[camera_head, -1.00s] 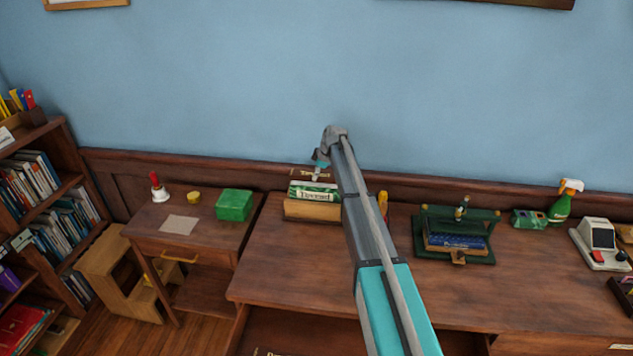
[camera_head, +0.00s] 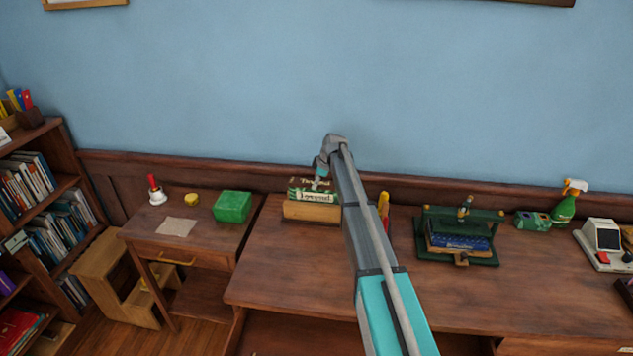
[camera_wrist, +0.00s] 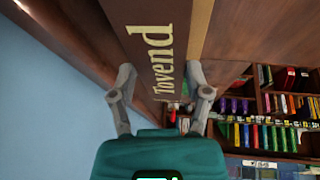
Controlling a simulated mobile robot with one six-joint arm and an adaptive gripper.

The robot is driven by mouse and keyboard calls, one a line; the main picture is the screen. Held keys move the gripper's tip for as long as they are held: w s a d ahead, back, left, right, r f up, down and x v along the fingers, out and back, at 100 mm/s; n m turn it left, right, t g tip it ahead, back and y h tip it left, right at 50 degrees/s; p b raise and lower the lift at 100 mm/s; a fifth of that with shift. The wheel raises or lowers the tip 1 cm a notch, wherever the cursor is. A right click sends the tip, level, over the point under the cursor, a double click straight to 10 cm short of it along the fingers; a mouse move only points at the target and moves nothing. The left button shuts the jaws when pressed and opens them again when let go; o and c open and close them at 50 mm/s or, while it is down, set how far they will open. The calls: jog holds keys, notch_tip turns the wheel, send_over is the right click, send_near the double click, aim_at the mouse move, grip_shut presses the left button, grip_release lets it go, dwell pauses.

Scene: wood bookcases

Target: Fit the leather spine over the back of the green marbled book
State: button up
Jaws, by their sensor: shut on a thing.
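The green marbled book (camera_head: 298,196) with pale lettering stands in a light wooden holder (camera_head: 311,212) at the back left of the desk. The brown leather spine (camera_wrist: 150,45), lettered "Tovend", fills the upper middle of the wrist view. My gripper (camera_wrist: 160,75) is shut on it, one finger on each side. In the head view my gripper (camera_head: 321,174) is just above the book, partly behind my arm. The spine shows there as a dark strip at the book's top; I cannot tell whether they touch. The book is hidden in the wrist view.
A green press (camera_head: 457,238) with a blue book stands to the right on the desk. An orange-handled tool (camera_head: 383,204) is close by my arm. The desk's middle is clear.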

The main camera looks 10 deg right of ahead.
jog(key=shift+f+b, duration=0.35)
jog(key=shift+f, duration=0.1)
jog(key=o, duration=1)
jog(key=shift+r, duration=0.2)
jog(key=shift+r+p, duration=0.65)
jog(key=shift+p, duration=0.2)
jog(key=p+v, duration=1)
jog(key=v, duration=0.1)
jog(key=shift+s+d+r+p, duration=0.15)
jog(key=shift+s+r+p, duration=0.05)
jog(key=shift+p, duration=0.1)
jog(key=s+a+f+m+g+h, duration=0.1)
jog(key=s+m, duration=1.3)
jog(key=s, duration=2.8)
jog(key=shift+a+f+g+h, duration=0.25)
jog(key=shift+a+g+h, duration=0.75)
jog(key=shift+a+h, duration=0.15)
